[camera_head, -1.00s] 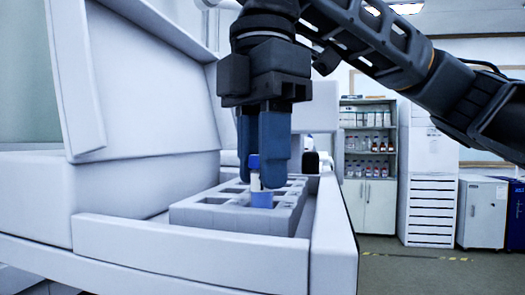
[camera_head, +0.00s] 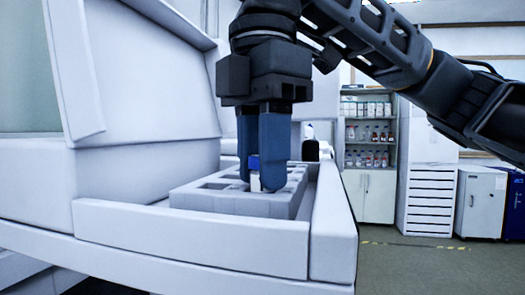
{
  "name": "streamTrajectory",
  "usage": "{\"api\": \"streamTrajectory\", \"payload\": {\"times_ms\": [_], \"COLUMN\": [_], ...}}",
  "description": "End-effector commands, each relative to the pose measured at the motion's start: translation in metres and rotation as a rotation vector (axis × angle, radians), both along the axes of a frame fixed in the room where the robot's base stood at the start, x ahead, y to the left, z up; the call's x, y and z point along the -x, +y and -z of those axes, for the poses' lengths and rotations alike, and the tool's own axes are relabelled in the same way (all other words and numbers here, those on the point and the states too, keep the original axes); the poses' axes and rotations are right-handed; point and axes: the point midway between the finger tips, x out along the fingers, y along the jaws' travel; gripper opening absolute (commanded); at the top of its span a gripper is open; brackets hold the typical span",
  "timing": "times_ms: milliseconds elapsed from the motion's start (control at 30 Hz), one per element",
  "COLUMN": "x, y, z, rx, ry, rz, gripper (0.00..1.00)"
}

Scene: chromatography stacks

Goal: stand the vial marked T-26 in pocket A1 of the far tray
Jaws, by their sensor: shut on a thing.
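My gripper (camera_head: 257,176) points straight down with its blue fingers shut on a small vial with a blue cap (camera_head: 254,162) and a pale body. The right finger hides part of the vial. Its mark is too small to read. A grey tray (camera_head: 235,206) with square pockets lies below, and the fingertips are down at its top face. The vial's lower end is at the tray top; I cannot tell whether it is inside a pocket, or which one. I see only this one tray, and its pocket names cannot be read.
The tray sits in a white instrument's recess, with a front wall (camera_head: 190,237) and a right side wall (camera_head: 332,225) close by. The raised white cover (camera_head: 140,75) stands at left. A dark bottle (camera_head: 311,150) stands behind. Cabinets are far right.

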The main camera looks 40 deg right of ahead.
Motion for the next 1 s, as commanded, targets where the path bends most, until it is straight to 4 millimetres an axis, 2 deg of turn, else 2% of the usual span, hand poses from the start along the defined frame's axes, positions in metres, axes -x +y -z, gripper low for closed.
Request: {"api": "streamTrajectory", "payload": {"times_ms": [133,167,433,633,833,1000], "x": [0.0,0.0,0.0,0.0,0.0,0.0], "y": [0.0,-0.0001,-0.0001,-0.0002,-0.0002,-0.0002], "z": [-0.0001,-0.0001,-0.0002,-0.0002,-0.0002,-0.0002], "rx": [0.001,0.001,0.001,0.001,0.001,0.001], "ry": [0.0,0.0,0.0,0.0,0.0,0.0], "rz": [0.0,0.0,0.0,0.0,0.0,0.0], "gripper": [0.0,0.3,0.56,0.59,0.78,0.79]}}
